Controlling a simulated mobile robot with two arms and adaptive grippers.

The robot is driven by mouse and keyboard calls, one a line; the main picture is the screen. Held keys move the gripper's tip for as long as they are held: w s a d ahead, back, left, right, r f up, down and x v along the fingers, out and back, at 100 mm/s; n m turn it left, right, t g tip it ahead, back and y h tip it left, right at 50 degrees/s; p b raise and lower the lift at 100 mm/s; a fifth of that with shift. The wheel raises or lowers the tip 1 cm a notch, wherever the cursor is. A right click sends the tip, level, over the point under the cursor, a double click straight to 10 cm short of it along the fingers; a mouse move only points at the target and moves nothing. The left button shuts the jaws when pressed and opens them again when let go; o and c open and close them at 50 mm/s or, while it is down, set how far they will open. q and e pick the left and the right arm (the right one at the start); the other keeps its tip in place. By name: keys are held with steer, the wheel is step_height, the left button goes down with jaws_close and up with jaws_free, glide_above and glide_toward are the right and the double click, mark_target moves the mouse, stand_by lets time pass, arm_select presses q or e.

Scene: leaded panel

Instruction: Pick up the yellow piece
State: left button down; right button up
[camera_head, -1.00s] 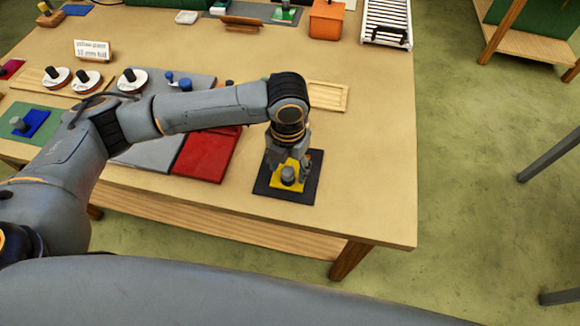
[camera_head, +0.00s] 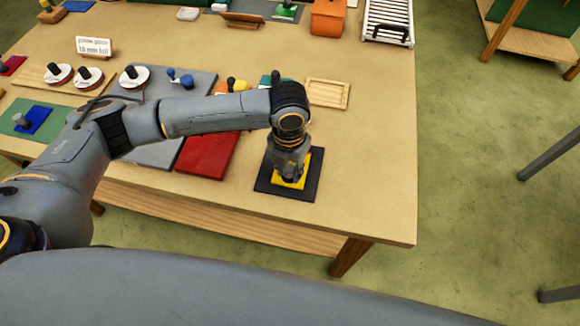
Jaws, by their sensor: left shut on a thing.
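The yellow piece (camera_head: 291,185) lies on a black square mat (camera_head: 311,189) near the front right of the table. My left gripper (camera_head: 285,178) points down over the piece and is shut on it. The grey knob on the piece is hidden behind the gripper now. The piece appears to be at or very near the mat; I cannot tell if it is lifted. My right gripper is not in view.
A red sheet (camera_head: 207,155) lies left of the mat on the wooden table (camera_head: 370,150). A shallow wooden tray (camera_head: 327,93) lies behind. White discs with dark handles (camera_head: 132,77) and a sign (camera_head: 93,46) stand at left.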

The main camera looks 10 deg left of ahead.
mark_target(289, 168)
arm_select(q)
steer(key=shift+w+r, duration=0.1)
steer(key=shift+r, duration=0.4)
step_height(289, 168, up, 2)
steer(key=shift+r+b, duration=0.2)
steer(key=shift+b, duration=0.15)
steer(key=s+d+r+b, duration=0.2)
steer(key=s+r, duration=0.7)
steer(key=s, duration=0.5)
steer(key=shift+d+r+b, duration=0.3)
steer(key=shift+d+r, duration=0.05)
steer(key=shift+d, duration=0.1)
